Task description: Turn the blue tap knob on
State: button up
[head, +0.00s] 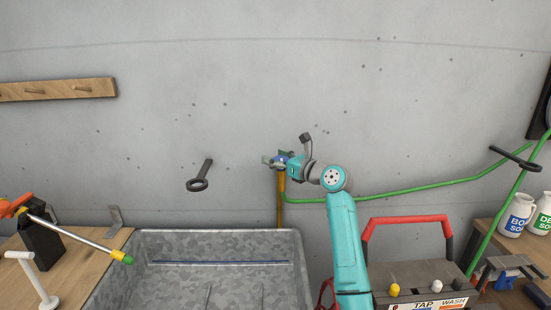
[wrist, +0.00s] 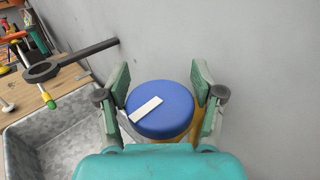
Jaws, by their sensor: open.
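The blue tap knob (wrist: 160,112) is a round disc with a white bar marked across its upper left face. It sits between the two fingers of my gripper (wrist: 161,98) in the wrist view, with clear gaps on both sides. My gripper is open around the knob. In the head view the knob (head: 281,159) is a small blue patch, largely hidden by my gripper (head: 275,161) at the wall. The yellow tap pipe (head: 281,200) runs down below it.
A grey metal trough (head: 215,235) stands below, left of the tap. A black ring holder (head: 198,184) sticks out of the wall to the left. A green hose (head: 410,191) runs right from the tap. A red-handled tap-wash box (head: 430,278) stands at lower right.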

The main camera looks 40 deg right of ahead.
jog(key=shift+w, duration=0.1)
jog(key=c, duration=0.9)
jog(key=shift+c, duration=0.2)
jog(key=shift+a+f+n+g+y, duration=0.1)
jog(key=shift+n+g+y, duration=0.2)
jog(key=shift+n+y, duration=0.65)
jog(key=shift+n+g+y, duration=0.3)
jog(key=shift+n+y, duration=0.05)
jog(key=shift+y, duration=0.7)
jog(key=n+g+y, duration=0.2)
jog(key=y, duration=0.1)
jog(key=n+g+y, duration=0.1)
jog(key=shift+s+a+n+y, duration=0.3)
jog(key=shift+s+a, duration=0.05)
jog(key=shift+s+a+n+g+y, duration=0.1)
jog(key=shift+s+n+g+y, duration=0.05)
jog(key=shift+n+g+y, duration=0.65)
jog(key=shift+s+a+n+g+y, duration=0.15)
jog(key=shift+n+g+y, duration=0.45)
jog(key=shift+g, duration=0.35)
jog(key=shift+s+a+n+g+y, duration=0.1)
jog(key=shift+s+n+g+y, duration=0.05)
jog(key=shift+n+g+y, duration=0.6)
jog(key=shift+n+g, duration=0.25)
jog(key=shift+g, duration=0.25)
